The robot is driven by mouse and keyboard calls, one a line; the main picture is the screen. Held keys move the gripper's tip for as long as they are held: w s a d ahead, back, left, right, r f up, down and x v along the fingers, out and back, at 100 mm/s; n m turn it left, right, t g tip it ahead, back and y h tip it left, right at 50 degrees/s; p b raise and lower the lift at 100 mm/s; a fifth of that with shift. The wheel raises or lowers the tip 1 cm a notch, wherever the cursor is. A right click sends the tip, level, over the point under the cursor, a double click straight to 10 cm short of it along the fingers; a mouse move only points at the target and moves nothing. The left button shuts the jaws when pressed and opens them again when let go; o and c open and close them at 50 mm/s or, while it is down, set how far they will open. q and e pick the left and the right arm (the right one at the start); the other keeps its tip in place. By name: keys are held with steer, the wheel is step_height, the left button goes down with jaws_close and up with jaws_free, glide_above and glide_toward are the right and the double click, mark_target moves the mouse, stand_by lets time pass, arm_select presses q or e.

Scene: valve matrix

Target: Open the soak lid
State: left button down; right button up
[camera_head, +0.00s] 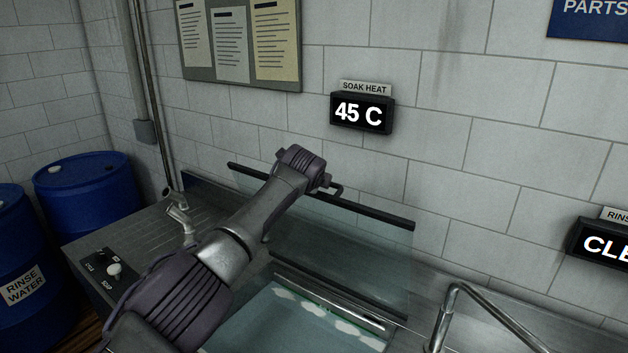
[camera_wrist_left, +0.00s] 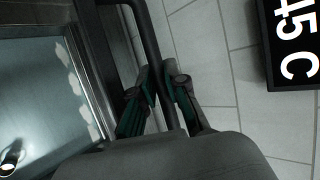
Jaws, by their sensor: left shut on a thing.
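The soak lid (camera_head: 345,235) is a clear glass panel with a dark top edge. It is tilted up steeply at the back of the soak tank, near the wall. My left gripper (camera_head: 326,184) is at the lid's top edge, its fingers mostly hidden behind my wrist. In the left wrist view, the gripper (camera_wrist_left: 163,84) is shut on the lid's dark handle bar (camera_wrist_left: 151,42), with a teal-padded finger on each side. The soak tank (camera_head: 270,335) below is uncovered at the front and shows water with pale foam along its back. My right gripper is not in view.
A "45 C" soak heat display (camera_head: 362,113) hangs on the tiled wall behind the lid. A metal rail (camera_head: 440,318) rises right of the tank. A faucet (camera_head: 181,216) and a small switch panel (camera_head: 108,270) are at left, beside blue barrels (camera_head: 88,195).

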arm_select(q)
steer(key=c, duration=1.2)
jaws_free()
steer(key=shift+f, duration=0.3)
steer(key=shift+w+d, duration=0.1)
steer(key=v, duration=1.2)
